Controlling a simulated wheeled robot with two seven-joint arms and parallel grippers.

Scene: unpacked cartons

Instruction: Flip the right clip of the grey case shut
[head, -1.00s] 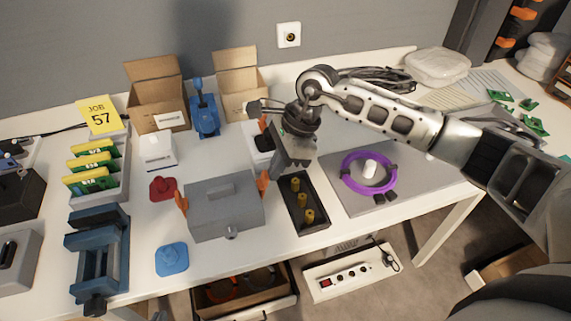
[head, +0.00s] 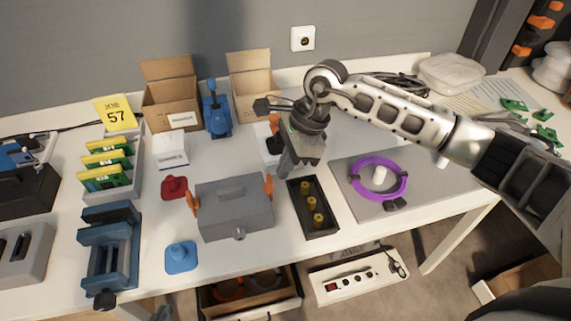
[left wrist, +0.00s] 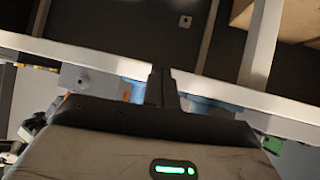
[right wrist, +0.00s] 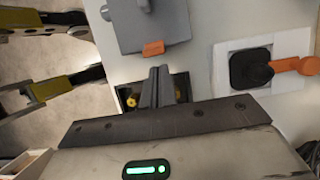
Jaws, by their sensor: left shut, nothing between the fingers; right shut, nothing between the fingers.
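The grey case (head: 235,210) stands closed on the white table in the head view. Its orange right clip (head: 268,188) sticks up and out at the side. The orange left clip (head: 193,206) is at the other side. My right gripper (head: 282,174) is shut and empty, pointing down just right of the right clip. In the right wrist view the fingers (right wrist: 158,80) are closed near the clip (right wrist: 154,48), with a visible gap, and the case (right wrist: 150,20) is beyond. My left gripper (left wrist: 163,85) is shut and empty in the left wrist view, near the table edge.
A black tray (head: 295,222) with yellow pegs lies right of the case. A black device with an orange handle (head: 274,124) stands behind the right gripper. A red piece (head: 174,187), a blue piece (head: 181,257) and a blue vise (head: 110,245) are to the left.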

